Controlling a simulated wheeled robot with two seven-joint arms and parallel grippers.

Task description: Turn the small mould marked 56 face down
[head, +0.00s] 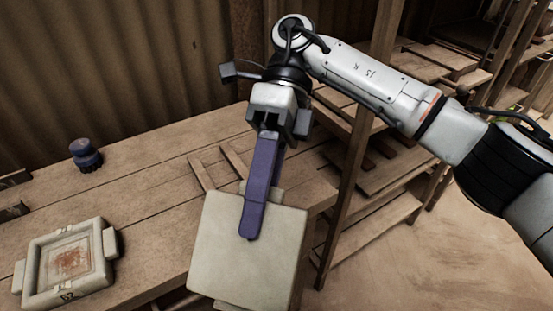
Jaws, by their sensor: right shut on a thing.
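My right gripper (251,230) is shut on a pale square mould (240,270), with a long purple finger lying across its upper part. The mould shows a plain flat face with no mark in sight, and a small lug shows at its top edge. It is in front of the table's right end; whether it touches the table I cannot tell. Another pale mould (34,291) lies on the table at the left. Its recess faces up with a rusty stain inside, lugs stick out at its sides, and its front mark is hard to read. My left gripper is not in view.
The wooden table (150,190) has clear planks between the left mould and the held one. A dark blue knob-like object (86,154) stands at the back left. Wooden strips (235,162) lie near the held mould. A wooden shelf rack (370,200) stands at the right.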

